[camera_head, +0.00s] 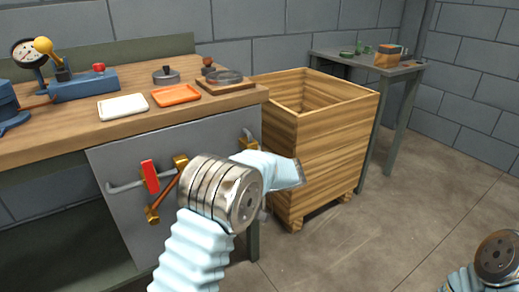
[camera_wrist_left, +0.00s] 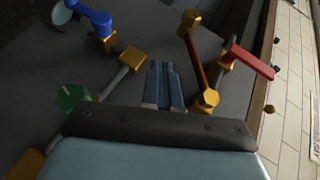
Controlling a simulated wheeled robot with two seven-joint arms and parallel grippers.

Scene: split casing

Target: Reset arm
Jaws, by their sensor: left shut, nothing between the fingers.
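My left arm (camera_head: 195,245) comes up from the bottom middle of the head view in front of the workbench's grey panel. My left gripper (camera_wrist_left: 165,68) shows in the left wrist view with its two grey-blue fingers together and nothing between them. It points toward the panel, between a brown lever with brass ends (camera_wrist_left: 195,60) and a grey bar with a brass block (camera_wrist_left: 122,78). I cannot tell how far the fingertips are from the panel.
The panel (camera_head: 130,210) carries a red handle (camera_head: 150,177); green (camera_wrist_left: 72,96) and blue (camera_wrist_left: 90,20) parts show in the wrist view. A wooden crate (camera_head: 330,150) stands right of the workbench (camera_head: 60,140). The floor at the right (camera_head: 400,220) is clear.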

